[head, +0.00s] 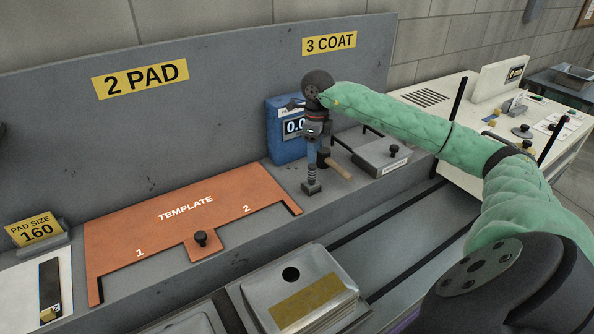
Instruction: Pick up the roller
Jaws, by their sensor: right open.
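My right arm reaches in from the right, and its gripper (318,142) points down in front of the blue box, open. Just under and beside it, a tan wooden handle (338,169) slants down to the right. It appears to belong to the roller, whose dark head (323,158) is partly hidden by my gripper. I cannot tell whether the fingers touch it. A blue upright piece with a grey foot (311,187) stands just left of the handle. My left gripper is not in view.
A blue box with a display (285,132) stands behind my gripper. An orange template plate (160,230) with a black knob lies to the left. A grey lidded box (378,153) is to the right.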

